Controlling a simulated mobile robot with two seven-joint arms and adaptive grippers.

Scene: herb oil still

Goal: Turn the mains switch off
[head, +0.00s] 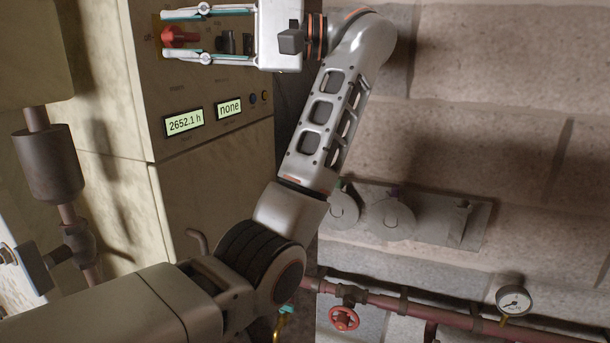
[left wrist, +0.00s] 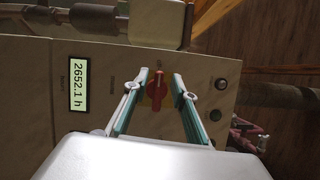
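The mains switch, as far as I can tell, is the red rotary knob (head: 180,36) on the beige cabinet front at the top left of the head view. It also shows in the middle of the left wrist view (left wrist: 157,90), with a yellowish plate behind it. Its handle lies along the length of my fingers there. My left gripper (head: 169,34) is open, one finger on either side of the knob. In the left wrist view its fingertips (left wrist: 161,75) flank the knob with a visible gap on both sides. The lettering around the knob is too small to read. My right gripper is out of view.
Two displays, "2652.1 h" (head: 184,122) and "none" (head: 229,107), sit below the knob. Dark controls (head: 226,42) are beside it. A red valve wheel (head: 343,318) and a gauge (head: 514,301) are on the wall pipe. A rusty cylinder (head: 48,163) stands left.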

